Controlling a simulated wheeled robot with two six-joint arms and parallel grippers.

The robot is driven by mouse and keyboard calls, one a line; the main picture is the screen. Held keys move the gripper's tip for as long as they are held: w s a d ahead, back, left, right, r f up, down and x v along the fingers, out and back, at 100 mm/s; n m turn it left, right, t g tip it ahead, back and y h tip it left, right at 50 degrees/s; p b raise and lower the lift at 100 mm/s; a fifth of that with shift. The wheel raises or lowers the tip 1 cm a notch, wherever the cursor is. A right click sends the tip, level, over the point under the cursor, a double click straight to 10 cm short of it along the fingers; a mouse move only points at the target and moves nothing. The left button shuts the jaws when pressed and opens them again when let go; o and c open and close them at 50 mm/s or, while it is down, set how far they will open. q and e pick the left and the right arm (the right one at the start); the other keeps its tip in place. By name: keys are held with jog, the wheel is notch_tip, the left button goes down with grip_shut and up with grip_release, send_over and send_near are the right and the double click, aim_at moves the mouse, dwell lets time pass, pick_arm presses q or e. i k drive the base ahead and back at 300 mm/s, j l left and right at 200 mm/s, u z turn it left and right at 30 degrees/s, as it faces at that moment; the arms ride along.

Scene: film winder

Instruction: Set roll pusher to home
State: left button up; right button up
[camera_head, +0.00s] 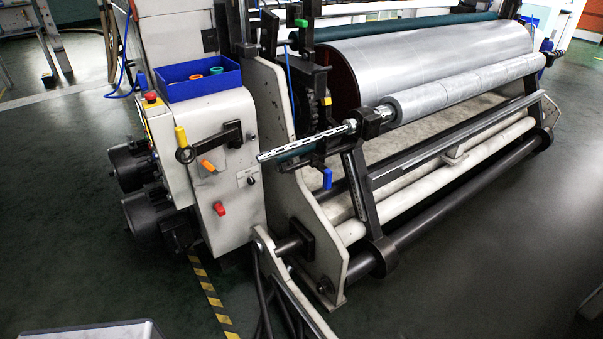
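The film winder fills the middle of the view. Its end housing (233,180) carries several coloured handles: a yellow one (181,136) on a black lever, an orange one (208,165) and a red one (219,208). A green handle (301,23) and a blue handle (327,178) sit on the black mechanism beside the rolls. None bears a readable label, so I cannot tell which belongs to the roll pusher. A thinner film roll (465,85) on a protruding slotted shaft (305,143) lies in front of the large silver roll (425,60). Neither of my grippers is in view.
A blue bin (198,79) with small rings sits on the housing, near a red stop button (151,97). Black motors (150,205) stick out at its left. Long bars (450,200) run low along the front. The dark floor (480,285) at front right is clear.

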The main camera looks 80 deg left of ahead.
aim_at(318, 157)
jog(key=u, duration=2.5)
